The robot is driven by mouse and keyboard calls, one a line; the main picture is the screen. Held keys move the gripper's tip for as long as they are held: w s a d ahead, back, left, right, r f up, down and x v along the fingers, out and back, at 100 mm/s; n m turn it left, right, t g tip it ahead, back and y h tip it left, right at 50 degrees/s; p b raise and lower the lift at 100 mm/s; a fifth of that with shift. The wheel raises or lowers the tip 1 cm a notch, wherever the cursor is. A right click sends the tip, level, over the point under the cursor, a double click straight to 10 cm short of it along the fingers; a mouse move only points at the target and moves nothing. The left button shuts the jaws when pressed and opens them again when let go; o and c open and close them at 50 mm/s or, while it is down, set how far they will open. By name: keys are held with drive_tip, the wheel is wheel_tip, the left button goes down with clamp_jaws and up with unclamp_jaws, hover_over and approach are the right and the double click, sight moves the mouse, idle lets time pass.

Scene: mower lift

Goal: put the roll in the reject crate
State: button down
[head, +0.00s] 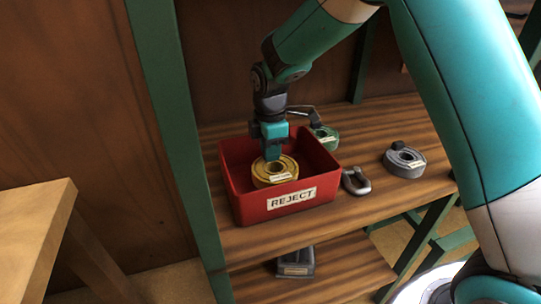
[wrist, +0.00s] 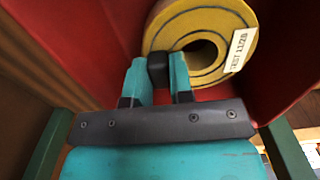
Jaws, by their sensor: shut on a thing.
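A yellow roll (head: 271,174) with a white label is inside the red reject crate (head: 247,212) on the wooden shelf. In the wrist view the yellow roll (wrist: 185,25) shows its spiral end and centre hole, with the red crate wall (wrist: 285,60) around it. My gripper (head: 272,156) reaches down into the crate. In the wrist view my gripper (wrist: 158,75) is shut on the near edge of the roll, with a dark piece between the fingers. Whether the roll touches the crate floor is hidden.
A grey roll (head: 404,161) and a metal shackle (head: 355,181) lie on the shelf right of the crate. A green roll (head: 325,138) is behind the crate. A green post (head: 181,130) stands close on the left. A dark box (head: 296,262) sits on the lower shelf.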

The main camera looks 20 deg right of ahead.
drive_tip(key=shift+f, duration=0.9)
drive_tip(key=shift+f, duration=0.1)
drive_tip(key=c, duration=1)
unclamp_jaws()
wheel_tip(320, 180, up, 12)
drive_tip(key=shift+f+p, duration=0.1)
drive_tip(key=shift+p, duration=0.2)
drive_tip(key=s+a+r+m+y, duration=0.2)
drive_tip(key=s+m, duration=0.3)
drive_tip(key=s, duration=0.9)
drive_tip(key=s+a+r+m+y, duration=0.2)
drive_tip(key=s+m, duration=0.4)
drive_tip(key=s, duration=0.9)
drive_tip(key=shift+s, duration=0.15)
